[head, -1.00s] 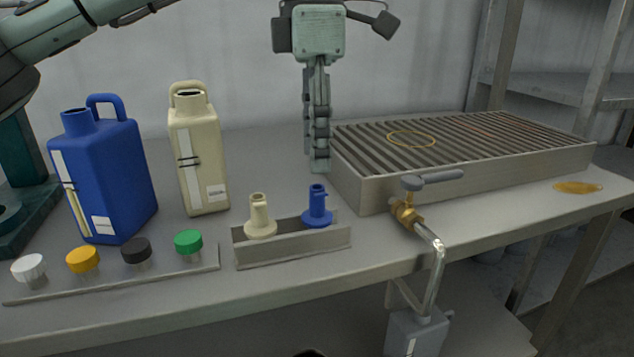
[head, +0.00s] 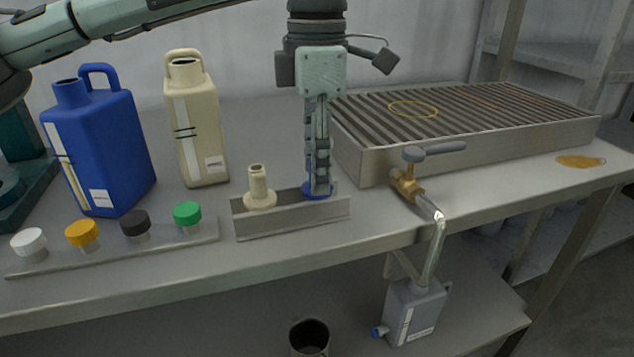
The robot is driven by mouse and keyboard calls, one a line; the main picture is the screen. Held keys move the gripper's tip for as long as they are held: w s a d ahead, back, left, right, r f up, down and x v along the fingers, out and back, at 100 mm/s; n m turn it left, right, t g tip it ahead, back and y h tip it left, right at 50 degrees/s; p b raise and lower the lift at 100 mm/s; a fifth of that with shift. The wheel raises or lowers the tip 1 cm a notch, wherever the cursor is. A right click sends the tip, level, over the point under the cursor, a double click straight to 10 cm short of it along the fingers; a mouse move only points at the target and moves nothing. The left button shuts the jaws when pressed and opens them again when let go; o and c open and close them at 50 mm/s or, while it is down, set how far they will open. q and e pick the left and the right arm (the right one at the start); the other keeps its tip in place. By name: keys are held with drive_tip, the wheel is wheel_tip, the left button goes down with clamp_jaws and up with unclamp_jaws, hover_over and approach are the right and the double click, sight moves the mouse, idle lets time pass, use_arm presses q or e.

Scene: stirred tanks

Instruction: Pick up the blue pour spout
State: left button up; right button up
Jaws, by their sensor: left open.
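The blue pour spout (head: 312,194) stands at the right end of a small grey metal holder (head: 292,221) on the bench. Its round base shows, but its neck is mostly hidden behind my left gripper. My left gripper (head: 319,188) points straight down over the spout, its fingertips at the neck just above the base. It is open, and I cannot tell whether the fingers touch the spout. A cream pour spout (head: 259,188) stands at the left in the same holder. My right gripper is not in view.
A blue jug (head: 100,150) and a cream jug (head: 197,125) stand behind at left. White, orange, black and green caps (head: 187,215) line a strip in front. A slatted metal tray (head: 470,158) with a brass tap (head: 408,188) is close at right. A yellow puddle (head: 580,161) lies beyond it.

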use_arm(q)
drive_tip(key=c, duration=0.9)
drive_tip(key=shift+c, duration=0.2)
